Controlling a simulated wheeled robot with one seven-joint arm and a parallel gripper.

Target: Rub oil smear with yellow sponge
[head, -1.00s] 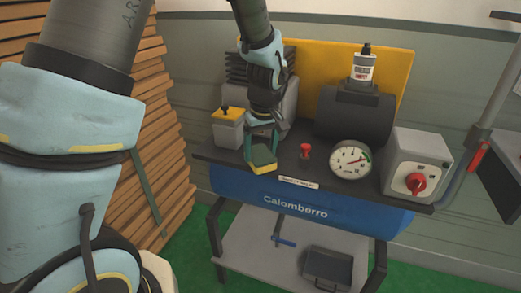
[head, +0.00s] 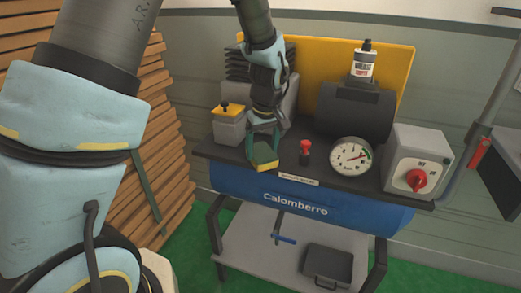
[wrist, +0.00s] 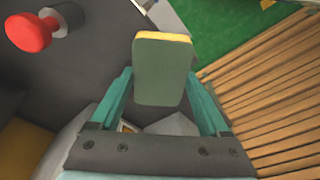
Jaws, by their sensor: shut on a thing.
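The sponge (head: 265,157) has a dark green face and a yellow layer along its lower edge. My gripper (head: 263,146) is shut on it, above the front left part of the compressor's dark top plate. In the wrist view the sponge (wrist: 163,70) sits between the two teal fingers of my gripper (wrist: 163,97), its green face toward the camera and its yellow edge at the top. I cannot tell whether the sponge touches the plate. No oil smear can be made out in either view.
The blue compressor tank (head: 240,195) carries a red knob (head: 305,147), a round gauge (head: 351,156) and a grey switch box (head: 418,158). A bottle (head: 364,62) stands on the motor. A yellow-topped grey box (head: 229,122) is left of my gripper. Stacked wood (head: 165,170) stands farther left.

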